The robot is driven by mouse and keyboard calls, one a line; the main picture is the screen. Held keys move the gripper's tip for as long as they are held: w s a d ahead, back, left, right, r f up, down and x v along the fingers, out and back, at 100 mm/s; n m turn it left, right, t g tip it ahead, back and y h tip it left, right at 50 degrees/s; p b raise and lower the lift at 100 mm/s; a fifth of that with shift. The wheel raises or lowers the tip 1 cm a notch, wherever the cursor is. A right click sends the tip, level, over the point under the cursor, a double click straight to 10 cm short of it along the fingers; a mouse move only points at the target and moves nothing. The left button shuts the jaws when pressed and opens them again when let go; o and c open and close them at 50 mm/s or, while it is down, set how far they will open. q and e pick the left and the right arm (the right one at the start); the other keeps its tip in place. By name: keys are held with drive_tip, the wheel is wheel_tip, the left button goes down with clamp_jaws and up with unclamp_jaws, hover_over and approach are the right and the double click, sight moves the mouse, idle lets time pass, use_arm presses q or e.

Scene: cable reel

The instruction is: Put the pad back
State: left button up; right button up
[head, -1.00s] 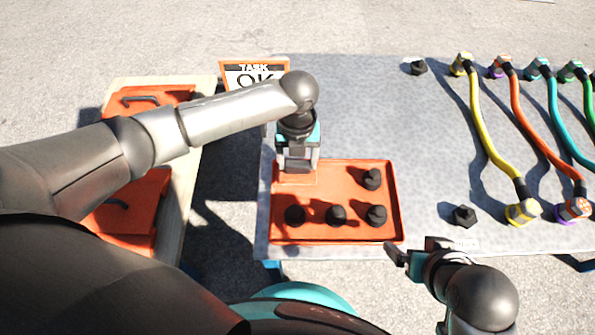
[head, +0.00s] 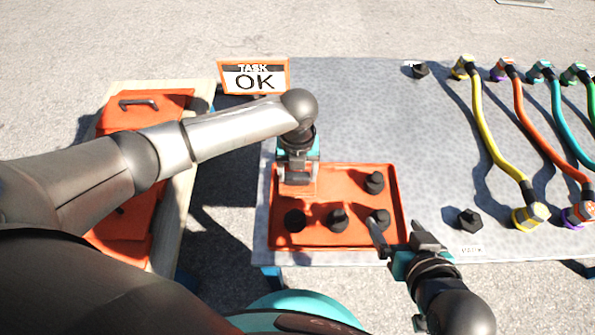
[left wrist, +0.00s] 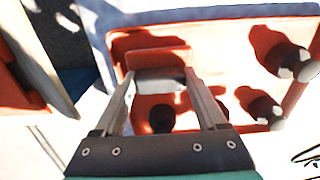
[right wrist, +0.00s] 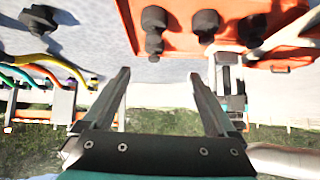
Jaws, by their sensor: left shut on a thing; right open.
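My left gripper (head: 297,178) is over the back left part of the orange tray (head: 350,170). It points down and is shut on an orange block with a pale lower face, which seems to be the pad (left wrist: 158,60). The block sits between the fingertips in the left wrist view (left wrist: 160,85). I cannot tell whether it touches the tray floor. Several black knobs, one of them at the back right (head: 374,182), stand in the tray. My right gripper (head: 398,238) is open and empty by the tray's front right corner.
Coloured cables, including a yellow one (head: 490,130), lie on the right of the grey table (head: 350,100). Loose black knobs stand outside the tray (head: 470,220). A "TASK OK" sign (head: 254,78) stands at the back left. Orange cases (head: 140,125) are at left.

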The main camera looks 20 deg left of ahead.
use_arm(q)
drive_tip(key=shift+f, duration=0.2)
drive_tip(key=o, duration=1.2)
drive_tip(key=shift+o, duration=0.2)
drive_tip(key=shift+r, duration=0.1)
